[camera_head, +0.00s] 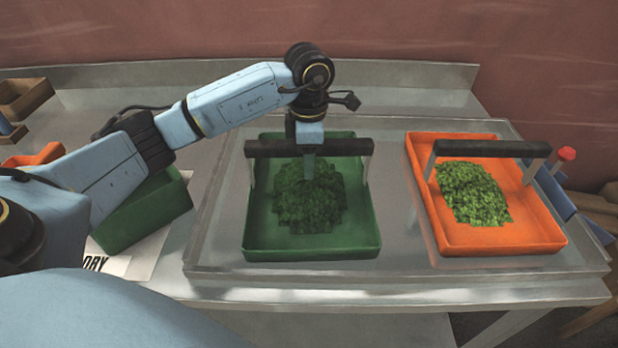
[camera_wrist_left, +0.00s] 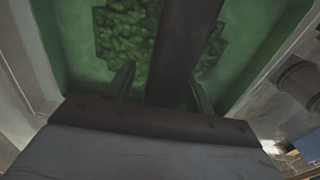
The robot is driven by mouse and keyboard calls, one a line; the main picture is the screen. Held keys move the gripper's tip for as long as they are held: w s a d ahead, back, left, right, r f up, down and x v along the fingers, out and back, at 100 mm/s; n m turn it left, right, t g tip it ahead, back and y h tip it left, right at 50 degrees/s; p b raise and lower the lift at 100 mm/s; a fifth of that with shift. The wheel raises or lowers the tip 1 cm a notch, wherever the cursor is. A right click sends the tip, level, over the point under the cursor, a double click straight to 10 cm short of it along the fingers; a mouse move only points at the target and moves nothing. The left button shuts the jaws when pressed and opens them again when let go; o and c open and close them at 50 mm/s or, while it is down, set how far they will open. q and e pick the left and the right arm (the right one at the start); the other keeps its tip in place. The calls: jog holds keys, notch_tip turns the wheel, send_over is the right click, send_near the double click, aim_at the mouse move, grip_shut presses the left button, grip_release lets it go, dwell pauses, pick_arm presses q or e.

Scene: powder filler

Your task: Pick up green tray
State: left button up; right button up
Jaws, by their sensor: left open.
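The green tray (camera_head: 257,226) sits on the metal surface in the middle of the head view, with a heap of green leafy pieces (camera_head: 308,205) in it. A dark handle bar (camera_head: 349,147) spans above it. My left gripper (camera_head: 309,166) points down at the middle of this bar. In the left wrist view, the bar (camera_wrist_left: 182,50) runs between the two fingers of my left gripper (camera_wrist_left: 160,88), which are open and apart on either side of it. The gripper hides the bar's middle. My right gripper is not in view.
An orange tray (camera_head: 428,205) with leafy pieces and its own dark handle (camera_head: 490,148) stands to the right. Another green container (camera_head: 146,214) is at the left, partly behind my left arm. A red-capped item (camera_head: 566,155) stands at the far right. A gap separates the two handled trays.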

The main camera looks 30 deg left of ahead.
pick_arm(q)
jog(key=shift+c, duration=0.4)
grip_shut()
jog(key=shift+r, duration=0.15)
notch_tip(320, 180, up, 9)
notch_tip(320, 180, up, 4)
jog(key=p, duration=0.3)
jog(key=shift+r, duration=0.2)
notch_tip(320, 180, up, 4)
jog(key=p, duration=0.2)
jog(key=shift+f+p, duration=0.25)
jog(key=shift+p, duration=0.1)
